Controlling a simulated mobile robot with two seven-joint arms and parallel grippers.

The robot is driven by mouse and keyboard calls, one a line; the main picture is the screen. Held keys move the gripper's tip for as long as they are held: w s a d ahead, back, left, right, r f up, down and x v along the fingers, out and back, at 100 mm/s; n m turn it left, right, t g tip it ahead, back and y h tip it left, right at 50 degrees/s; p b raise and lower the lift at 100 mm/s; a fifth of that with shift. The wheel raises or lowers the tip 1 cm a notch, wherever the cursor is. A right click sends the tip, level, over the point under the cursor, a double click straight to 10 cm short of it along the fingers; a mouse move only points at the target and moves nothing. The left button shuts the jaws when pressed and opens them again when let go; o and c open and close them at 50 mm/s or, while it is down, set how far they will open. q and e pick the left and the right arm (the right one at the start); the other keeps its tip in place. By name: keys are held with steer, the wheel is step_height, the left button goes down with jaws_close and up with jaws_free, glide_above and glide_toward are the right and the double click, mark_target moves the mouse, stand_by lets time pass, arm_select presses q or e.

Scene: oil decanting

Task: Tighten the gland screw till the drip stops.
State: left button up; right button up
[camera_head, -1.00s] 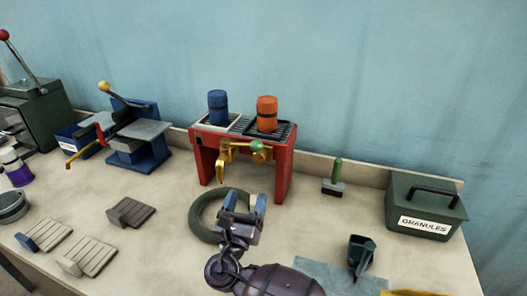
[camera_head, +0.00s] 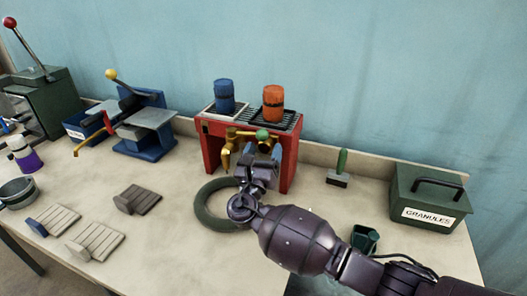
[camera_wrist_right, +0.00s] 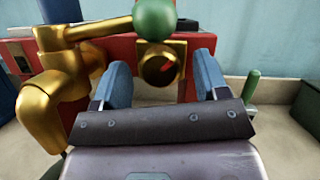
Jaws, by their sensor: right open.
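The brass tap (camera_head: 229,146) is fixed to the front of the red stand (camera_head: 210,150), with a green ball on its lever (camera_head: 263,135). In the right wrist view the brass tap body (camera_wrist_right: 50,105) is at the left and the green ball (camera_wrist_right: 154,18) at the top. A round brass fitting (camera_wrist_right: 160,66) with a dark centre and a small red mark faces me between the fingers. My right gripper (camera_head: 263,158) is open in front of the stand; its blue fingers (camera_wrist_right: 163,85) stand either side of the fitting, apparently short of it. I see no drip. My left gripper is not in view.
A blue canister (camera_head: 224,97) and an orange canister (camera_head: 273,103) stand on top of the stand. A dark green ring (camera_head: 210,219) lies below it. A green-handled brush (camera_head: 340,170) and a granules box (camera_head: 429,198) are at right.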

steer(key=c, duration=0.9)
steer(key=shift+a+f+m, duration=0.1)
steer(key=shift+f+m, duration=0.05)
steer(key=shift+m, duration=0.25)
steer(key=m+h+b, duration=0.1)
steer(key=m, duration=0.1)
steer(key=m+g+h+b, duration=0.1)
steer(key=m, duration=0.1)
steer(key=shift+f+m+h, duration=0.15)
steer(key=shift+m+h, duration=0.15)
steer(key=shift+m, duration=0.1)
steer(key=shift+m+g+h+b, duration=0.4)
steer(key=shift+m+h+b, duration=0.15)
steer(key=shift+m, duration=0.55)
steer(key=shift+r+m, duration=0.2)
steer(key=shift+m, duration=0.1)
steer(key=o, duration=0.9)
steer(key=shift+r, duration=0.1)
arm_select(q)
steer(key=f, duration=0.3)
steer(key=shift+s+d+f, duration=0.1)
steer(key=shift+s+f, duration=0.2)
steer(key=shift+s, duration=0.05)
